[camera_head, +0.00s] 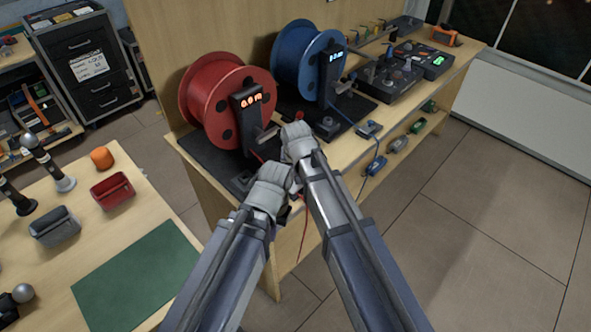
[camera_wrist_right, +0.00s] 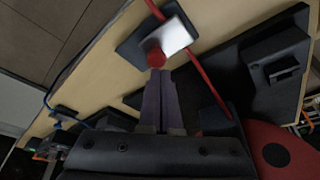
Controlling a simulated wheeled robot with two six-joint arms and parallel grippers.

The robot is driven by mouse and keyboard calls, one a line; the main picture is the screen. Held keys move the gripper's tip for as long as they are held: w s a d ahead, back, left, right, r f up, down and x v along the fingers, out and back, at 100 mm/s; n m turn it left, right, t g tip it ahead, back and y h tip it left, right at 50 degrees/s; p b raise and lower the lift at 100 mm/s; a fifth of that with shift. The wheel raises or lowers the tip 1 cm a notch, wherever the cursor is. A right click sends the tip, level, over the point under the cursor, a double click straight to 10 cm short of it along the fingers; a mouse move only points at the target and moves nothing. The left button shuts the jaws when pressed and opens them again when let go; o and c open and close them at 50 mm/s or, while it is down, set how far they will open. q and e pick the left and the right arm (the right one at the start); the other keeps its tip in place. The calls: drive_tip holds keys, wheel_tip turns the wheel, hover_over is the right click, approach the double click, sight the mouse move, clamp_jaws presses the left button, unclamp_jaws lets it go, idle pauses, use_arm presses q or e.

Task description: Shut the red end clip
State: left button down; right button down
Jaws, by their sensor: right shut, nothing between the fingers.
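The red end clip shows in the right wrist view as a dark base (camera_wrist_right: 136,44) with a white plate (camera_wrist_right: 178,36) and a round red knob (camera_wrist_right: 156,57). A red cable (camera_wrist_right: 207,82) runs across it. I cannot tell whether the clip is open or shut. My right gripper (camera_wrist_right: 160,74) is shut and empty, its fingertips at the red knob, touching or nearly so. In the head view my right gripper (camera_head: 296,136) and left gripper (camera_head: 270,184) hide the clip. The left gripper's fingers are hidden.
A red reel (camera_head: 215,93) and a blue reel (camera_head: 298,52) stand on the wooden bench. A similar clip (camera_head: 369,128) with a blue cable lies at the bench's front edge, to the right. Consoles (camera_head: 388,75) stand farther back. A table with a green mat (camera_head: 140,278) is left.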

drive_tip(key=shift+w+d, duration=0.1)
drive_tip(key=shift+w+r, duration=0.15)
drive_tip(key=shift+w, duration=0.4)
drive_tip(key=shift+w+r+p, duration=0.25)
drive_tip(key=shift+w+p, duration=0.1)
drive_tip(key=shift+w, duration=0.9)
drive_tip(key=shift+w+r+p, duration=0.15)
drive_tip(key=shift+r+p, duration=0.4)
drive_tip(key=shift+p, duration=0.05)
drive_tip(key=p+v, duration=0.8)
drive_tip(key=v, duration=0.1)
drive_tip(key=shift+f, duration=0.2)
